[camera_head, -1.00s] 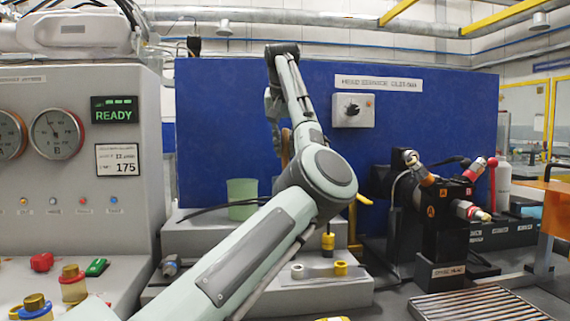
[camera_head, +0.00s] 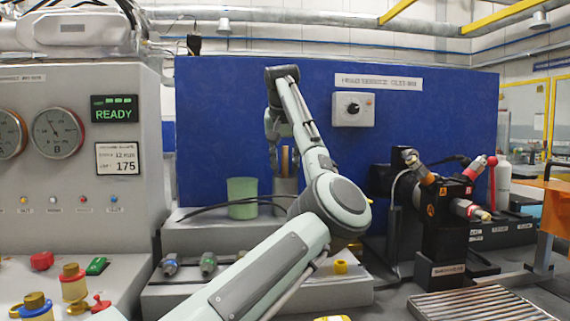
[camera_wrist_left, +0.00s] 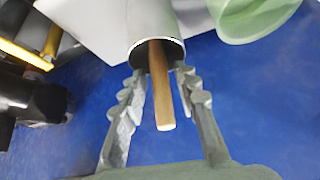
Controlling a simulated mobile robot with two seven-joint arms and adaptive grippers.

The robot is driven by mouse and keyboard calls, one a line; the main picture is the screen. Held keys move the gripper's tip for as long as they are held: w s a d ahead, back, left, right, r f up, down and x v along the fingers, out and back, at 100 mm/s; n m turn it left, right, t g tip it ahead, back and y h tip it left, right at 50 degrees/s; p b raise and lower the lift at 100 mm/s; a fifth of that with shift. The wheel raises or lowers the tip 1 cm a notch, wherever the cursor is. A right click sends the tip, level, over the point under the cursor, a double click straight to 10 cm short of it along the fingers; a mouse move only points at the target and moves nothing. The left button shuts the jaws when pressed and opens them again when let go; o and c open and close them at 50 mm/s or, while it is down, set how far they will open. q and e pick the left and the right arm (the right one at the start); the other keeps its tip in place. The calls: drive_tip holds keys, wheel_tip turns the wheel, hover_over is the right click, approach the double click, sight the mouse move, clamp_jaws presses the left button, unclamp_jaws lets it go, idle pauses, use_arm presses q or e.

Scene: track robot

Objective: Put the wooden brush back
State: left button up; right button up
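The wooden brush (camera_head: 285,160) stands upright in a grey cylindrical holder (camera_head: 285,190) on the stepped bench by the blue panel. In the left wrist view the brush's wooden handle (camera_wrist_left: 160,90) sticks out of the mouth of the metal holder (camera_wrist_left: 154,28). My left gripper (camera_head: 275,138) points down above the holder. In the left wrist view its two fingers (camera_wrist_left: 160,76) are spread, one on each side of the handle, with gaps between. The brush's lower end is hidden inside the holder. My right gripper is not in view.
A green cup (camera_head: 242,198) stands just left of the holder, with a dark cable in front. A black stand with coloured fittings (camera_head: 445,215) is at right. A slatted grate (camera_head: 480,304) lies at front right.

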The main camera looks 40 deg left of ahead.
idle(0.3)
use_arm(q)
drive_tip(key=shift+r, duration=0.2)
drive_tip(key=v, duration=0.2)
drive_tip(key=shift+s+d+r, duration=0.15)
drive_tip(key=shift+s+r, duration=0.1)
drive_tip(key=shift+s, duration=0.05)
drive_tip(key=shift+s+b+v, duration=0.25)
drive_tip(key=shift+b+v, duration=0.15)
drive_tip(key=shift+v, duration=2)
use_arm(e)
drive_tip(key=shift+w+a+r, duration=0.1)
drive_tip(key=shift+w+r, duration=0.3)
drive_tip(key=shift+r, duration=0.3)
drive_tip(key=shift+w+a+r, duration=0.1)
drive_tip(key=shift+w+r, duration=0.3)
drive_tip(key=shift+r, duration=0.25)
use_arm(q)
drive_tip(key=shift+f, duration=0.1)
